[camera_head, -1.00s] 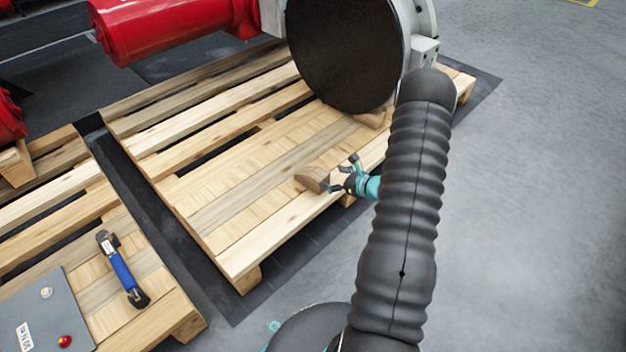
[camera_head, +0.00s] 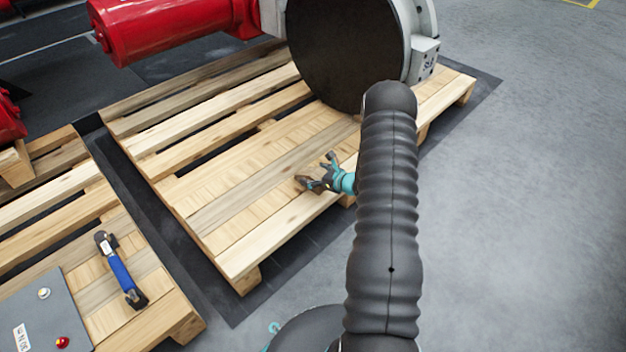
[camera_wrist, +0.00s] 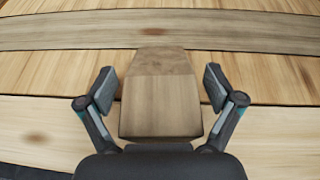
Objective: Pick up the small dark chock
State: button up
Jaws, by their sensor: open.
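The small chock (camera_wrist: 160,105) is a brown wooden block with a sloped top, lying on the wooden pallet (camera_head: 240,225). In the wrist view it stands between the two open fingers of my gripper (camera_wrist: 160,88), with a gap on each side. In the head view my gripper (camera_head: 318,172) is at the chock (camera_head: 304,182) and hides much of it. My gripper is open and holds nothing. Whether a finger touches the chock's near end cannot be told.
A large valve with a dark round face (camera_head: 340,50) and a red actuator (camera_head: 170,28) stands on the pallet's far side. A second pallet at left bears a blue-handled tool (camera_head: 122,272) and a grey control box (camera_head: 45,310). Grey floor is clear at right.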

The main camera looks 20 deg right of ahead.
jog(key=c, duration=1.2)
jog(key=shift+c, duration=0.2)
jog(key=shift+r, duration=0.15)
